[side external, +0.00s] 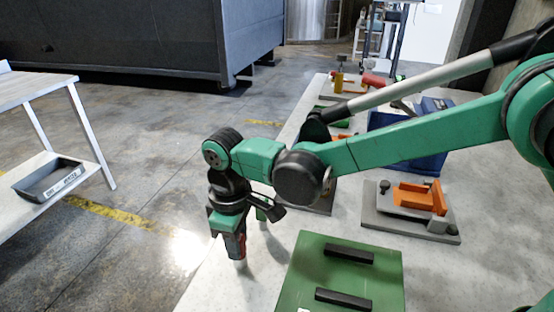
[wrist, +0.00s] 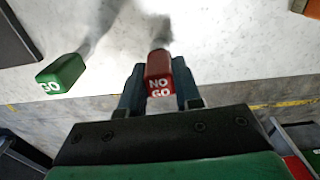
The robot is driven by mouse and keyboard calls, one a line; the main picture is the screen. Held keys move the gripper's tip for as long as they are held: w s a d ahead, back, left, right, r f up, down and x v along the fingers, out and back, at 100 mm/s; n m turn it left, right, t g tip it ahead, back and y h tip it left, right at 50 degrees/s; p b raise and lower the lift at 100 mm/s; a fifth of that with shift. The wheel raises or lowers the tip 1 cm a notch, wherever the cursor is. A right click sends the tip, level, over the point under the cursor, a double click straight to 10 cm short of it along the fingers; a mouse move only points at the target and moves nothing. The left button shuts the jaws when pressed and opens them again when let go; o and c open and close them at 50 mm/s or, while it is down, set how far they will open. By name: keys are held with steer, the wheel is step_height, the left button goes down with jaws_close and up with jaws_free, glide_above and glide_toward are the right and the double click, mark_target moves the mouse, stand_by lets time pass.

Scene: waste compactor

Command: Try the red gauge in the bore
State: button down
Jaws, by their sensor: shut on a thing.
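My gripper (side external: 232,240) is shut on the red gauge (wrist: 159,72), a block marked "NO GO" with a pale pin at its far end. In the side external view the red gauge (side external: 242,246) shows between the fingers, its pale tip pointing down close above or at the light table; contact cannot be told. The green gauge (wrist: 62,75), marked "GO", stands apart to the left in the wrist view. In the side external view it shows partly (side external: 261,213) behind my gripper. I cannot make out the bore in either view.
A green plate with two black bars (side external: 295,285) lies on the light table (side external: 428,275) right of my gripper. A grey fixture with an orange part (side external: 385,222) and a blue bin (side external: 390,138) are farther back. A side table with a grey tray (side external: 30,187) stands left.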

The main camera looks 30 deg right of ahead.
steer(key=shift+r, duration=2.2)
steer(key=shift+r, duration=0.2)
step_height(320, 180, up, 12)
steer(key=w+d+f, duration=0.1)
steer(key=w+d, duration=0.3)
steer(key=d, duration=0.7)
steer(key=w+d, duration=0.5)
steer(key=d, duration=0.6)
step_height(320, 180, down, 10)
steer(key=shift+s, duration=0.2)
steer(key=shift+d+f, duration=0.1)
steer(key=shift+f, duration=0.25)
stand_by(0.8)
